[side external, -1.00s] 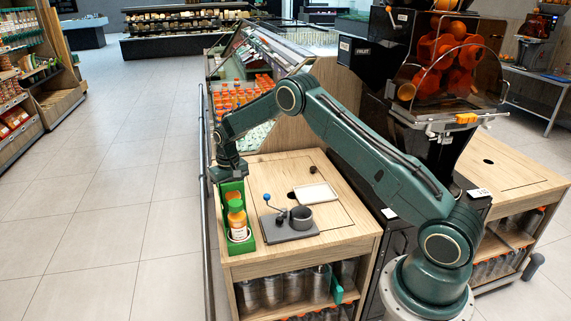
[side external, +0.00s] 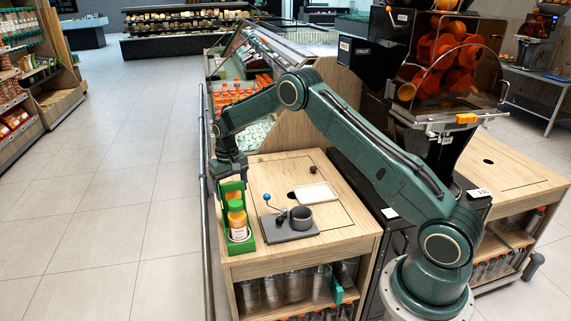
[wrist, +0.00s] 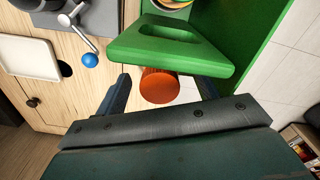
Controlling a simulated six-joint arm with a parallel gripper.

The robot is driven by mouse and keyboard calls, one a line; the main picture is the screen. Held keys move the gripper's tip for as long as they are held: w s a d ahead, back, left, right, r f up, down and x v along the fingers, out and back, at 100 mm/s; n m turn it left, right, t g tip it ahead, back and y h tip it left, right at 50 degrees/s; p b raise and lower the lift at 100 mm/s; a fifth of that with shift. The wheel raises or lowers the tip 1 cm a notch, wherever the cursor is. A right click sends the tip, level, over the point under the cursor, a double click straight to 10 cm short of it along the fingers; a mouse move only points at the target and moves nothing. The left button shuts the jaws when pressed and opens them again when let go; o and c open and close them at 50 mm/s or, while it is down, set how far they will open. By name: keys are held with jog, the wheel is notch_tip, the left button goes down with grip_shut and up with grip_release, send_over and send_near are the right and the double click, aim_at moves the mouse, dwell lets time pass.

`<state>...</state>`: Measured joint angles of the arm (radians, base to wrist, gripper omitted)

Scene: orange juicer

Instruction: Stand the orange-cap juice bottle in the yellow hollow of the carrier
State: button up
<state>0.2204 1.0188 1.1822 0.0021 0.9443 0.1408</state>
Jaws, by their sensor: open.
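The green carrier (side external: 248,246) stands at the left edge of the wooden counter. In the wrist view my gripper (wrist: 163,88) is open, with an orange cap (wrist: 159,86) between the fingers, beside the carrier's green handle plate (wrist: 170,45). A yellow rim (wrist: 174,3) shows at the top edge, cut off. Whatever is under the cap is hidden.
A grey fixture with a cup (side external: 301,217) and a blue-knobbed lever (side external: 267,197) stands right of the carrier. A white tray (side external: 316,193) lies behind it. The chilled case with orange-capped bottles (side external: 240,90) is beyond the counter.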

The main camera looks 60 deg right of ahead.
notch_tip(320, 180, up, 9)
jog(key=shift+r, duration=0.45)
jog(key=shift+r, duration=0.1)
dwell(0.5)
jog(key=shift+s+a+r, duration=0.1)
jog(key=shift+a+r, duration=0.05)
jog(key=shift+r, duration=0.2)
jog(key=s+a+r+n+t, duration=0.1)
jog(key=s+a+r, duration=0.3)
jog(key=s+r, duration=0.55)
jog(key=s+a+r+n+t, duration=0.15)
jog(key=s+a+r, duration=0.25)
jog(key=s+r, duration=0.5)
jog(key=s+a+n+t, duration=0.1)
jog(key=s+a, duration=0.1)
jog(key=s, duration=0.9)
jog(key=s+a+f+t, duration=0.1)
jog(key=s+a+t, duration=0.1)
jog(key=s, duration=0.8)
jog(key=shift+s+a+f+n, duration=0.25)
jog(key=shift+s+a+n, duration=0.1)
jog(key=shift+s+a, duration=0.05)
